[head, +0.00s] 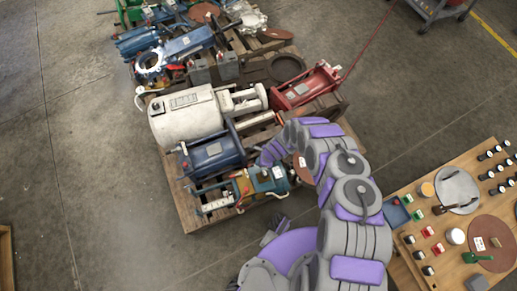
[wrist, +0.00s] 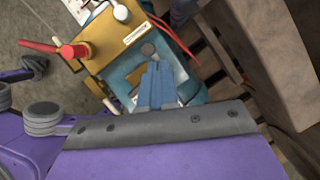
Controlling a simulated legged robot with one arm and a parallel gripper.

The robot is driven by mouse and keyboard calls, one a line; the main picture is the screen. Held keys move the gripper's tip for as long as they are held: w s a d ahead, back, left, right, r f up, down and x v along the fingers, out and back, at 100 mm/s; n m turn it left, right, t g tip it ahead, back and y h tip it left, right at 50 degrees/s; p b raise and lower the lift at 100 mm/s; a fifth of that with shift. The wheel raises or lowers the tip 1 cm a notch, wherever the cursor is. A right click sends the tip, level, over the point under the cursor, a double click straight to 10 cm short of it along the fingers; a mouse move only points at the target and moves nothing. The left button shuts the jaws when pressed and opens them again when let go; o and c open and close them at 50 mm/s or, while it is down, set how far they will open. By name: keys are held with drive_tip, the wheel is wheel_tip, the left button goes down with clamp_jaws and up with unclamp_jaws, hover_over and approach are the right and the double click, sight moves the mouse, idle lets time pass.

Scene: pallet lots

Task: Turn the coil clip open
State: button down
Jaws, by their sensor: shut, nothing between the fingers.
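The coil clip cannot be told for certain. A machine with a yellow block and teal body (head: 243,187) sits at the near edge of the pallet in the head view. In the wrist view its yellow block (wrist: 105,45) carries a red lever (wrist: 72,51) at the left and a white round knob (wrist: 121,13) on top. A small dark grey round piece (wrist: 148,48) shows on its front face. My gripper (wrist: 156,68) is shut and empty, its blue fingers pointing at that face, just below the grey piece. Contact cannot be told. In the head view my arm reaches over the machine's right side.
The wooden pallet (head: 190,213) is crowded with a white motor (head: 186,116), a blue cylinder (head: 213,155) and a red frame (head: 306,88). A red cable (wrist: 172,36) runs beside the machine. A workbench (head: 452,160) with small parts stands at right.

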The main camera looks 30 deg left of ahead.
drive_tip(key=w+d+r+p, duration=0.3)
drive_tip(key=d+r+p, duration=0.2)
drive_tip(key=d+r, duration=0.2)
wheel_tip(320, 180, up, 2)
drive_tip(key=shift+r, duration=0.1)
idle(0.3)
